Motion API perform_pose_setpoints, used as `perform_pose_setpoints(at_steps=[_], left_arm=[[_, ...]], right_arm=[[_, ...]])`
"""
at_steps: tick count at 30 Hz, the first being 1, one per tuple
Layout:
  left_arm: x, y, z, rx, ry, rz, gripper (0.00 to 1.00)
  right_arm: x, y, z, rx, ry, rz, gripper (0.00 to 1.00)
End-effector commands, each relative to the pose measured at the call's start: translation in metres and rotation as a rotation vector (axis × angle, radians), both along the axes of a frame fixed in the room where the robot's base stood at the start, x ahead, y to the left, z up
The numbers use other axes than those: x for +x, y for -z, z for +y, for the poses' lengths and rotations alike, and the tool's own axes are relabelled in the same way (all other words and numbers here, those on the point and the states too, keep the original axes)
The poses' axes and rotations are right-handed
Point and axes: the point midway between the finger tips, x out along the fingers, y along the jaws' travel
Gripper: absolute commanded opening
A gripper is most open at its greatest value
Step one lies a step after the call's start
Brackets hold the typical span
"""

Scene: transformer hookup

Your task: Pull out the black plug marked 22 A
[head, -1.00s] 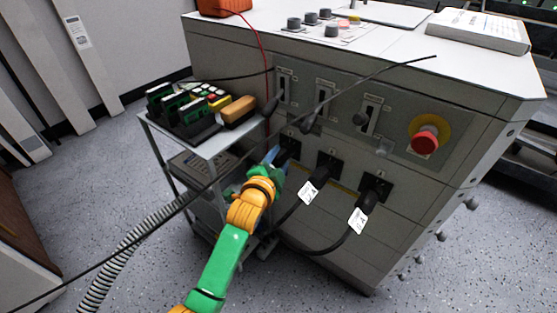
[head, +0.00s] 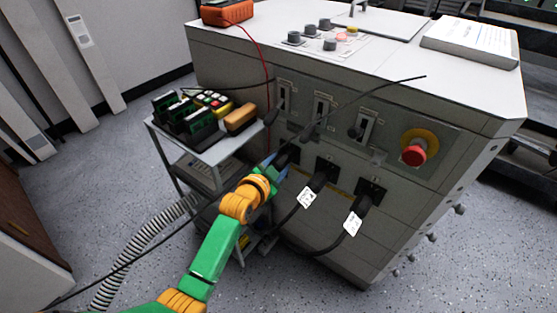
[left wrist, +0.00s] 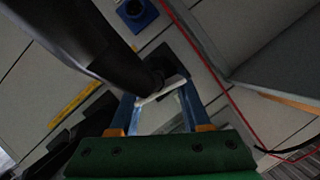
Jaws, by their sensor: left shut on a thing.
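My left gripper (head: 276,166) is at the leftmost of three black plugs in the front of the grey cabinet (head: 400,215). In the left wrist view its blue fingers (left wrist: 158,112) are shut on the black plug (left wrist: 152,78), with a white tag edge (left wrist: 163,91) between them. A dark socket plate (left wrist: 182,62) lies just behind. In the head view the leftmost plug (head: 291,154) is partly hidden by my gripper. The middle plug (head: 322,174) and right plug (head: 367,195) sit in their sockets. I cannot read the tag markings. My right gripper is not in view.
Levers (head: 357,128) and a red emergency button (head: 414,155) are above the sockets. A small cart (head: 217,152) with devices stands close left of my gripper. Black cables hang below the plugs. A thin dark rod or cable crosses the panel.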

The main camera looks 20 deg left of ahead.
Motion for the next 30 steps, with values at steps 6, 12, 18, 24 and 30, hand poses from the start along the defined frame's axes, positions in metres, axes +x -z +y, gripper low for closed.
perform_pose_setpoints(at_steps=[6,12,18,24,30], left_arm=[[0.0,-0.001,0.001,-0.082,0.001,0.029,0.34],[0.0,-0.001,0.001,-0.08,0.001,0.028,0.0],[-0.003,-0.002,0.002,-0.078,0.001,0.029,0.0],[-0.01,-0.002,0.004,-0.078,0.001,0.028,0.0],[-0.016,-0.002,0.007,-0.077,0.0,0.028,0.0]], right_arm=[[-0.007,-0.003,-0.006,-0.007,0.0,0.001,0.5],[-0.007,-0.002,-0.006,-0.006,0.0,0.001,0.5],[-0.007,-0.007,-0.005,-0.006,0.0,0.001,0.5],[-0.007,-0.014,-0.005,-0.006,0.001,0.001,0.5],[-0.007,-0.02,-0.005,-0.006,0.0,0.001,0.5]])
